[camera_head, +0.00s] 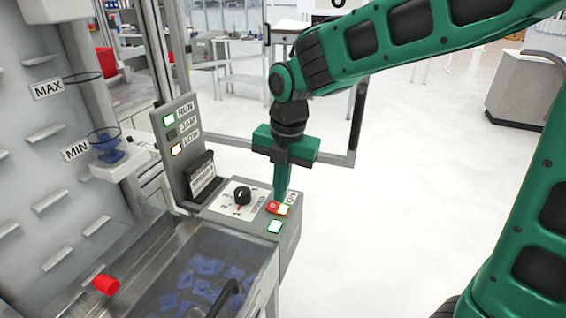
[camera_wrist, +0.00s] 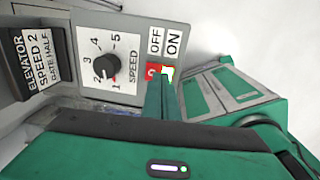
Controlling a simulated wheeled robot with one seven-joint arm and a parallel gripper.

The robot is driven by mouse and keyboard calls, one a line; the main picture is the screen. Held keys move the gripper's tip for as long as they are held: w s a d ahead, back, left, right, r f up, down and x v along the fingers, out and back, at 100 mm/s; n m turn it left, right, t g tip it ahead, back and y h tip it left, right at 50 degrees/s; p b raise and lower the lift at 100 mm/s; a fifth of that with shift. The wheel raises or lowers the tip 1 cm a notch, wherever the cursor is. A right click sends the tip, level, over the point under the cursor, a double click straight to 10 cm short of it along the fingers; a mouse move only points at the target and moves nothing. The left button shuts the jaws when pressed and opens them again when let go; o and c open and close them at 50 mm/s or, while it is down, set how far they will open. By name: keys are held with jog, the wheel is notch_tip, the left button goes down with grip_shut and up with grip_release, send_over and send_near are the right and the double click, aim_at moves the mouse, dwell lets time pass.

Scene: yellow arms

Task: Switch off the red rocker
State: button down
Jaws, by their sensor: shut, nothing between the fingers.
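The red rocker (camera_head: 271,207) is on the sloped control panel, beside the speed knob (camera_head: 242,195). Its right part is lit, on the ON label's side; its left part is plain red, on the OFF label's side. In the wrist view the rocker (camera_wrist: 152,70) shows just beyond my fingertips, which hide its lower part. My green gripper (camera_head: 281,197) is shut and empty, pointing down with its tips at the rocker. I cannot tell whether they touch it. The fingers also show in the wrist view (camera_wrist: 160,92).
A lit green button (camera_head: 275,227) sits just in front of the rocker. A sign panel with RUN, JAM and LOW lamps (camera_head: 172,134) stands behind the knob. A metal bin with blue parts (camera_head: 205,285) lies in front left. Open floor is at right.

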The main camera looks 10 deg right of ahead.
aim_at(281, 207)
notch_tip(281, 207, up, 12)
jog(key=d, duration=0.1)
jog(key=shift+s+d, duration=0.15)
jog(key=shift+s, duration=0.2)
jog(key=shift+w+a, duration=0.45)
jog(key=shift+a, duration=0.05)
jog(key=f, duration=0.4)
jog(key=a+f, duration=0.1)
jog(key=f, duration=0.4)
jog(key=w+f, duration=0.1)
jog(key=f, duration=0.4)
jog(key=shift+a, duration=0.2)
